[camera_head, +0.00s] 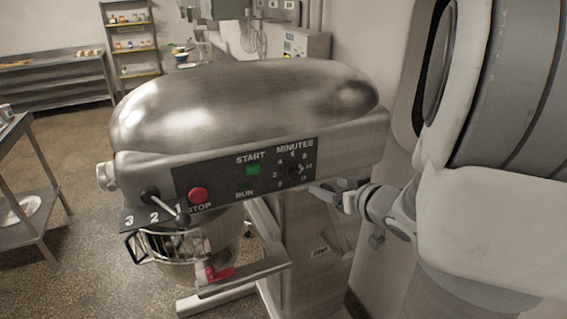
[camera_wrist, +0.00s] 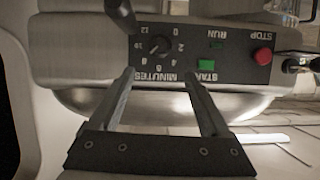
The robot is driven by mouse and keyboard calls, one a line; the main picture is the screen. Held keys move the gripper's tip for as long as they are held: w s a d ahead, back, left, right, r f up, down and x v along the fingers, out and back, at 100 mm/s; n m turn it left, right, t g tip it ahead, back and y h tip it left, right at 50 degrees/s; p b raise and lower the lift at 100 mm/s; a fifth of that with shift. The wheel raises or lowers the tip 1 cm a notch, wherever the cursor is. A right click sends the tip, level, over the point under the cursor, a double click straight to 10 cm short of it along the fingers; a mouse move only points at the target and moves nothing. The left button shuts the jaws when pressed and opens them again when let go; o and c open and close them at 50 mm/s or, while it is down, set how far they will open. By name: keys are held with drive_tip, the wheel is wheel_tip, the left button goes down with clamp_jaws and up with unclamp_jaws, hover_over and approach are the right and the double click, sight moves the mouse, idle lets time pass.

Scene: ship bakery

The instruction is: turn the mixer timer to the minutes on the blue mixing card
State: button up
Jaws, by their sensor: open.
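The mixer (camera_head: 240,100) is a large grey metal machine with a dark control panel on its side. The timer dial (camera_head: 294,169) is a small black knob under the word MINUTES, ringed by even numbers from 0 to 12. The wrist view shows the dial (camera_wrist: 160,46) upside down; its exact setting is too small to read surely. My gripper (camera_head: 330,189) is open and empty, just right of and below the dial in the head view. In the wrist view, my gripper (camera_wrist: 158,73) points at the panel with the dial beyond and between its fingertips, apart from them. No blue card is identifiable.
A green start button (camera_head: 253,170) and red stop button (camera_head: 198,195) are left of the dial. A speed lever (camera_head: 165,203) and wire-guarded bowl (camera_head: 180,244) are further left. A steel table (camera_head: 20,170) and shelves (camera_head: 132,45) stand behind. Open floor lies left.

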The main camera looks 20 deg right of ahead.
sight(297, 174)
drive_tip(key=x, duration=1.7)
drive_tip(key=shift+r, duration=0.15)
clamp_jaws()
drive_tip(key=shift+b, duration=0.5)
unclamp_jaws()
drive_tip(key=shift+w, duration=0.1)
